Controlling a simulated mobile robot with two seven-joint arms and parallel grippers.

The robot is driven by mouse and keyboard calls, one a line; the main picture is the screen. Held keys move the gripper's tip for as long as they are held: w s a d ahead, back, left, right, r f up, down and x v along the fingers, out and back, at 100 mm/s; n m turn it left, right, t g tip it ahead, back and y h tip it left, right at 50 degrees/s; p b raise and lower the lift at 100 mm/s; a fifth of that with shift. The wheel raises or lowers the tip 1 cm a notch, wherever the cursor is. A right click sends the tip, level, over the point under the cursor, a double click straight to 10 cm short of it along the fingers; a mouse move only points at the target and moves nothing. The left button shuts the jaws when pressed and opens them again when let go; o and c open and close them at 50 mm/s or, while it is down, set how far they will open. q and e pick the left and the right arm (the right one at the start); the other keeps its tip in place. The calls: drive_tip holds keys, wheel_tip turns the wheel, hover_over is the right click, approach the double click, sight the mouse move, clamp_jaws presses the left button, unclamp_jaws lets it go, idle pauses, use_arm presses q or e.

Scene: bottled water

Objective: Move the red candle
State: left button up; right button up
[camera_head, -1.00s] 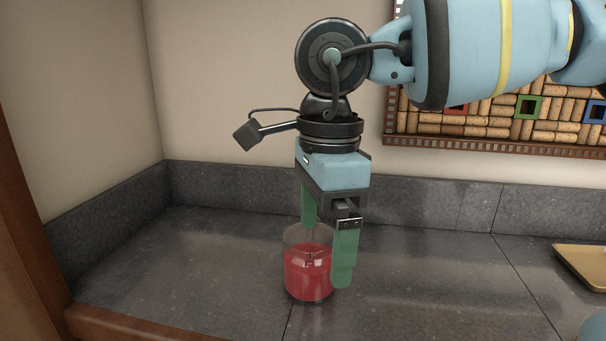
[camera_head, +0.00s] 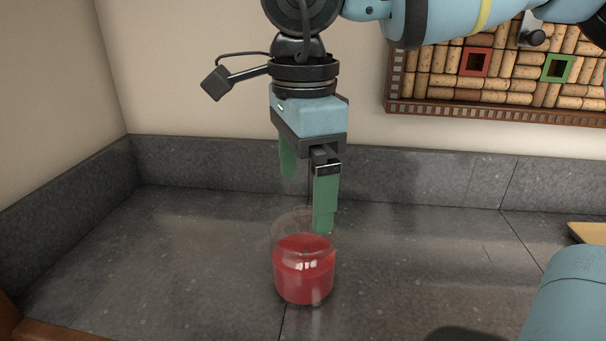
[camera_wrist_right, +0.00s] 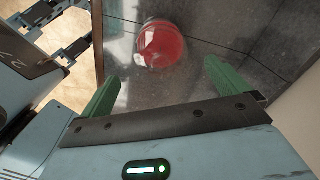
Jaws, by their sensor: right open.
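The red candle (camera_head: 303,275) is red wax in a clear glass jar, upright on the grey stone counter. In the right wrist view the red candle (camera_wrist_right: 160,44) lies ahead of the fingers, across the space between them. My right gripper (camera_head: 305,203) is open and empty, pointing down above and slightly behind the jar. One green finger shows behind the jar's glass rim in the head view; the other is higher and farther back. Part of what looks like my other gripper shows at the upper left of the right wrist view, its fingertips unclear.
The counter (camera_head: 180,250) is clear around the candle. A low stone backsplash (camera_head: 420,178) runs along the wall, with a framed cork board (camera_head: 500,85) above. A yellowish tray (camera_head: 588,232) is at the right edge. A wooden edge (camera_head: 50,332) is at the lower left.

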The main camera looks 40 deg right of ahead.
sight(303, 228)
use_arm(q)
drive_tip(key=shift+f, duration=0.2)
use_arm(e)
drive_tip(key=shift+f, duration=3.85)
use_arm(q)
drive_tip(key=shift+w, duration=0.1)
